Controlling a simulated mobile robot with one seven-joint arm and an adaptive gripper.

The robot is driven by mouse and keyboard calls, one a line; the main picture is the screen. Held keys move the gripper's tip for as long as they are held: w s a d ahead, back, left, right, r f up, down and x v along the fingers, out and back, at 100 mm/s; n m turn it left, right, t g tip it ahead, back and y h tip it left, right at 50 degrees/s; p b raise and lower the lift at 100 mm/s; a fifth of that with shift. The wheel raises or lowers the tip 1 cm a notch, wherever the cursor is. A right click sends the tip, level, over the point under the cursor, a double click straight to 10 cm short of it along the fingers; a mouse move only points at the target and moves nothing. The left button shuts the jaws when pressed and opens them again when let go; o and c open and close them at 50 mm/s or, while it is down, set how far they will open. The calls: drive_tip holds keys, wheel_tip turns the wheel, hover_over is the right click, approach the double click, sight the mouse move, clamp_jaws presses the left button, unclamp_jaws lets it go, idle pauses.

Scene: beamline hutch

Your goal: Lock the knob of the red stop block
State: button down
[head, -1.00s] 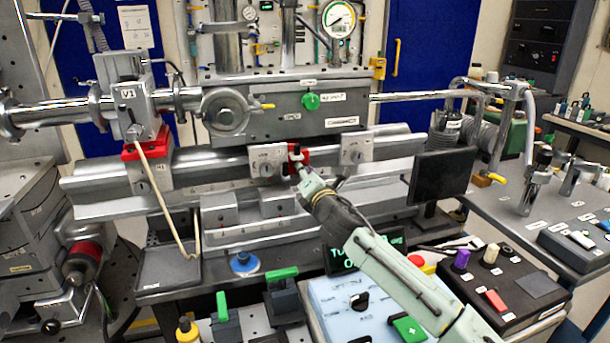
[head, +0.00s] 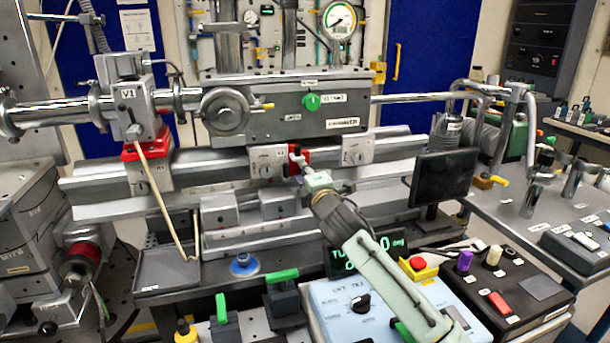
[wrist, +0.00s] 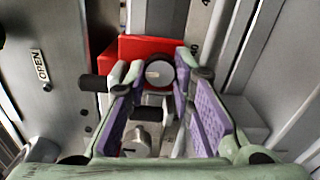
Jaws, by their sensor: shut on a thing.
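The red stop block (head: 303,157) sits on the rail between two grey carriages. In the wrist view the red block (wrist: 128,49) lies behind the fingertips, with its round silver-faced knob (wrist: 159,73) facing me. My gripper (head: 299,163) reaches up to the block from the lower right. In the wrist view my gripper (wrist: 158,80) has its purple-padded fingers on both sides of the knob and is shut on it. The fingers hide the knob's sides. Its turn angle cannot be told.
An OPEN label (wrist: 40,68) is left of the block in the wrist view. A dark monitor (head: 444,178) stands right of my arm. A green-lettered display (head: 345,258) and a blue control box (head: 335,305) lie below it.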

idle(0.3)
drive_tip(key=c, duration=1.7)
unclamp_jaws()
drive_tip(key=shift+o, duration=0.2)
